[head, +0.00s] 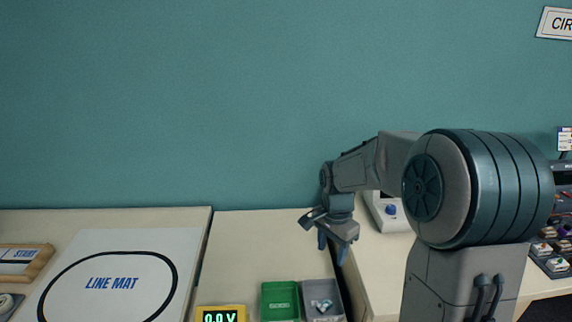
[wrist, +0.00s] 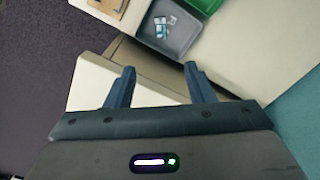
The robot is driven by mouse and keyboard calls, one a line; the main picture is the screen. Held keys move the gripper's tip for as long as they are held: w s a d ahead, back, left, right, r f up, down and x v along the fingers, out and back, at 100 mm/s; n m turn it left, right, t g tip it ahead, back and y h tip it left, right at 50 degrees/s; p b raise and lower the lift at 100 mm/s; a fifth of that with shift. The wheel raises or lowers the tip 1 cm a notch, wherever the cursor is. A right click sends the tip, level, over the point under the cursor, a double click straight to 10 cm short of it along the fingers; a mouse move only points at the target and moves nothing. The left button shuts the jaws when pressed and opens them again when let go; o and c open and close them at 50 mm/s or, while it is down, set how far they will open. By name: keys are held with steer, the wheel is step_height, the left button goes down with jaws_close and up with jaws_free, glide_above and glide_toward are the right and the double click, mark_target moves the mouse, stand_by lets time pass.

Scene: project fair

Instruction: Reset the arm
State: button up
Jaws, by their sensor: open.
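My gripper (head: 335,247) hangs from my arm at the right of centre in the head view, fingers pointing down. It is above the right edge of the middle table, near the gap to the right table. In the wrist view my gripper (wrist: 160,85) shows two blue fingers spread apart with nothing between them. Below and beyond the fingers lie table edges and the gap between tables.
A green bin (head: 280,301) and a grey bin (head: 322,288) with small parts stand on the middle table (head: 250,245). A display (head: 220,315) reads 00V. A line mat (head: 120,260) lies left. A device with a blue knob (head: 391,210) stands right.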

steer(key=s+r+n+t, duration=0.1)
steer(key=s+r+n, duration=0.2)
steer(key=s, duration=0.7)
steer(key=s+r+n+t, duration=0.2)
steer(key=s+r+n, duration=0.2)
steer(key=s+n, duration=0.4)
steer(key=s, duration=0.3)
steer(key=shift+w, duration=0.1)
